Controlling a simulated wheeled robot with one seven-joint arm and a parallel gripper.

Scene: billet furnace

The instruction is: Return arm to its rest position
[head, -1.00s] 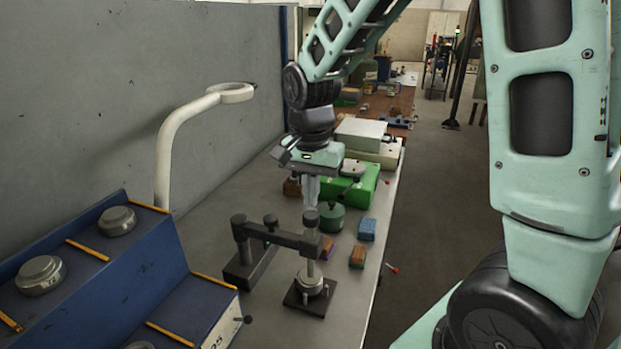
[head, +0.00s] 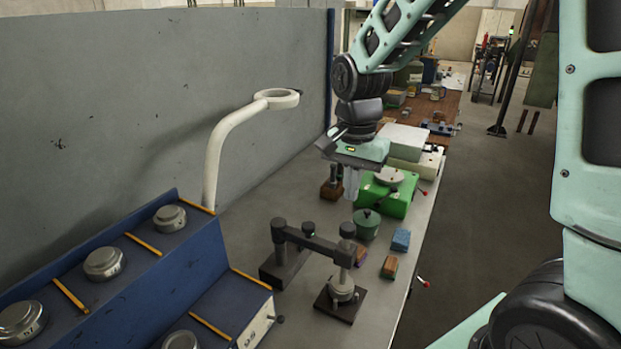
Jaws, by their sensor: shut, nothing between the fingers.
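My gripper (head: 351,183) hangs from my arm in the upper middle of the head view, fingers pointing down. The fingers are together and nothing shows between them. It is above the grey bench (head: 250,208), in front of a green box-shaped device (head: 398,203) and behind a black stand with a crossbar (head: 318,243). Whether the fingertips touch anything cannot be told, but they appear clear of the bench. My upper arm links fill the right side and top of the view.
A blue stepped rack (head: 100,297) with round metal pieces stands at front left. A white curved post with a ring (head: 219,150) rises behind it. A green pot (head: 367,224), a blue block (head: 401,240) and a brown block (head: 389,267) sit near the bench's right edge.

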